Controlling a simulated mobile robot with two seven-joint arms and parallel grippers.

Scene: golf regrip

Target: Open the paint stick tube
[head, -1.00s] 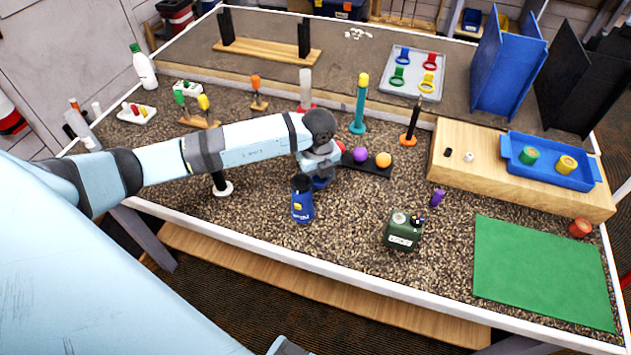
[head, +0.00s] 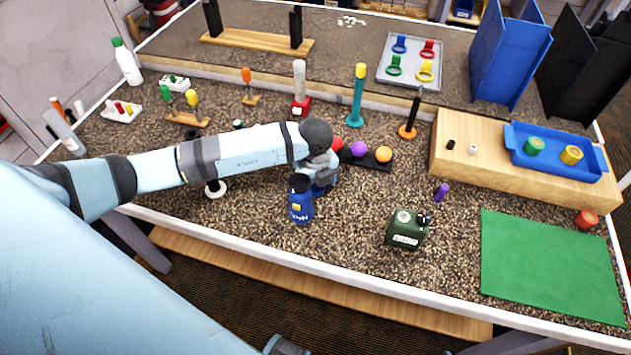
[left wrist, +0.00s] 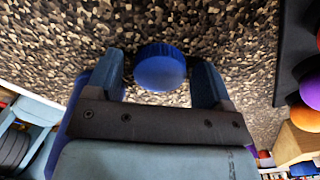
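My left gripper (head: 320,186) points down at the gravel-covered bench, just behind a blue canister (head: 301,208) with a dark top. In the left wrist view a round blue ribbed cap (left wrist: 160,68), seen from above, lies between my two fingers (left wrist: 158,85). Gaps show between the cap and both fingers, so the gripper is open around it. The cap seems to top the paint stick tube, whose body is hidden below; the gripper covers it in the head view. My right gripper is not in view.
A dark rack with red, purple and orange balls (head: 383,154) stands close to the gripper's right. A green mat (head: 550,265) lies beyond. Gravel between the canister and can is clear.

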